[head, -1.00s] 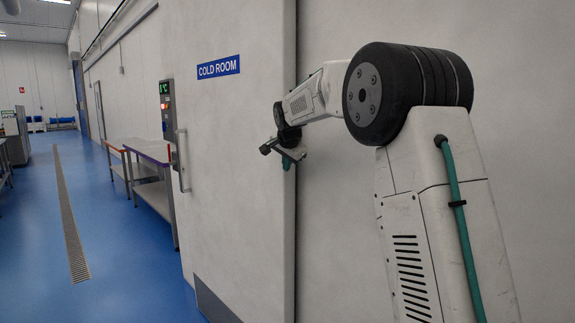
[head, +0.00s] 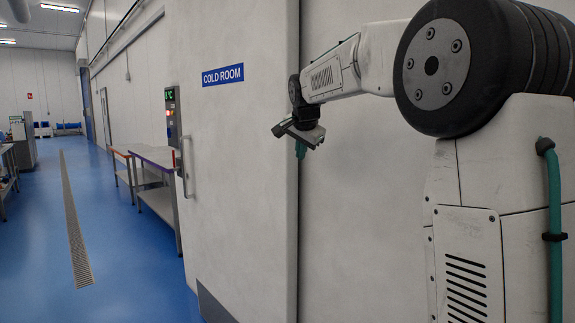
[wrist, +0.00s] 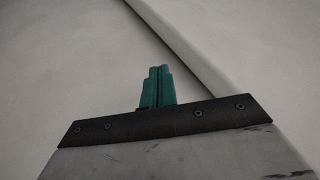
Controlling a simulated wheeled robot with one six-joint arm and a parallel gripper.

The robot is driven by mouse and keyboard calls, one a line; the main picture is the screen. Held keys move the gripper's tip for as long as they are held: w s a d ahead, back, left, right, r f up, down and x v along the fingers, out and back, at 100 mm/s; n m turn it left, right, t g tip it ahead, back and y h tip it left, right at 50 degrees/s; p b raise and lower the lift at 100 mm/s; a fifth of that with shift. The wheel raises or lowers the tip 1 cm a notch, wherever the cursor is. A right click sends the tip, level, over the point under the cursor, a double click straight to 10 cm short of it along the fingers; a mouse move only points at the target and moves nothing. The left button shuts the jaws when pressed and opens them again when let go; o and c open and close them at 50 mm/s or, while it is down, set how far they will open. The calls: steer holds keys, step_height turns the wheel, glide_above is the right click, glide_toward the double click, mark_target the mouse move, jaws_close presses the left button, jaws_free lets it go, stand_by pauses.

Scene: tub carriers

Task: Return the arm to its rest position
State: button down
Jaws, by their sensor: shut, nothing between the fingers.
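My gripper (head: 300,150) is at the end of my arm in the head view, in front of the right edge of the cold room door. The arm is raised and stretched out to the left from its large dark joint. In the wrist view the teal fingers (wrist: 156,86) are together with nothing between them. Behind them are a pale wall surface and the door's edge. How far the fingers are from that surface is hard to tell.
The white cold room door (head: 240,170) has an upright handle (head: 183,167) and a blue sign (head: 223,75). Steel tables (head: 155,175) stand along the wall beyond. The blue floor (head: 120,235) with its drain (head: 72,220) is clear to the left.

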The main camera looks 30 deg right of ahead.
steer(key=shift+s+r, duration=0.1)
steer(key=s+a+f+n+g+y, duration=0.1)
steer(key=s+a+f+n, duration=0.3)
steer(key=s, duration=1)
steer(key=s+a+f+n+g+y, duration=0.1)
steer(key=s+a+f+n, duration=0.4)
steer(key=s, duration=1)
steer(key=s+a+f+n+g, duration=0.3)
steer(key=s+a+f, duration=0.4)
steer(key=s, duration=0.8)
step_height(320, 180, down, 3)
steer(key=shift+a+f+n+y, duration=0.15)
steer(key=shift+n+y, duration=0.25)
steer(key=shift+n, duration=0.4)
